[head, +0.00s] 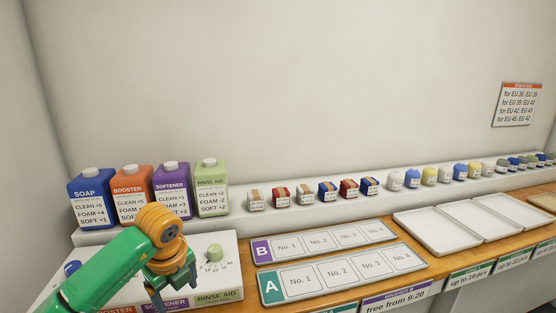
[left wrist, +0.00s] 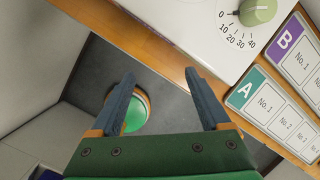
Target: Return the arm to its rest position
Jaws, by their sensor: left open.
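My left arm comes in from the left in the head view, green with an orange wrist joint. Its left gripper (head: 172,286) points downward in front of the white dispenser panel. In the left wrist view the two dark fingers of the left gripper (left wrist: 163,88) stand wide apart with nothing between them. Below them are the wooden counter edge (left wrist: 150,42) and the grey floor. My right arm and gripper do not show.
Soap (head: 91,198), booster (head: 133,183), softener (head: 172,188) and rinse aid (head: 210,187) bottles stand behind the panel. A green dial (head: 214,252) sits on it. Cards B (head: 262,251) and A (head: 271,288) lie right of it, then white trays (head: 436,232). Small bundles line the ledge.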

